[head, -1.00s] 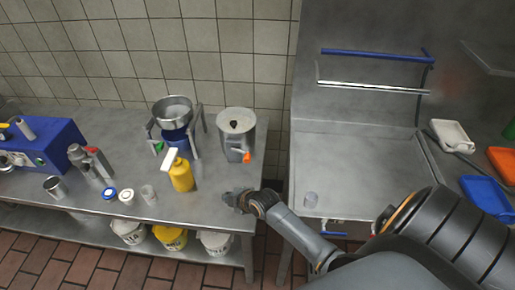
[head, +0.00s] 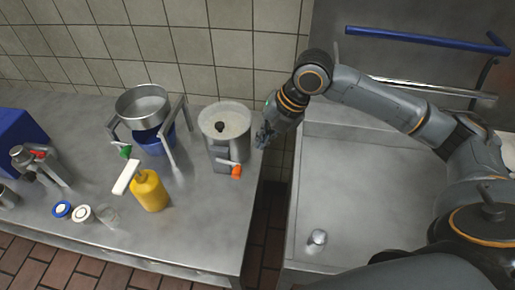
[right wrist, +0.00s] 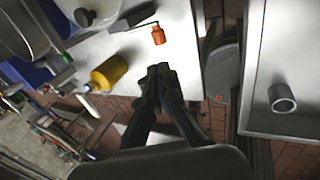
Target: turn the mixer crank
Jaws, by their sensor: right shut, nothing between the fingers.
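The mixer is a grey metal pot (head: 213,149) with pale contents and a dark knob on top, standing near the right end of the steel table. Its crank has an orange handle (head: 236,171) at the front right. The handle also shows in the right wrist view (right wrist: 158,36), above and apart from the fingertips. My right gripper (head: 262,140) is just right of the pot, shut and empty. In the right wrist view its fingers (right wrist: 158,76) are together. My left gripper is not in view.
A yellow bottle (head: 149,191) with a white top stands left of the mixer. A steel bowl (head: 143,104) on a frame is behind it. Small jars (head: 82,213) sit at the front left. A steel sink (head: 350,215) with a small cup (head: 318,238) is at right.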

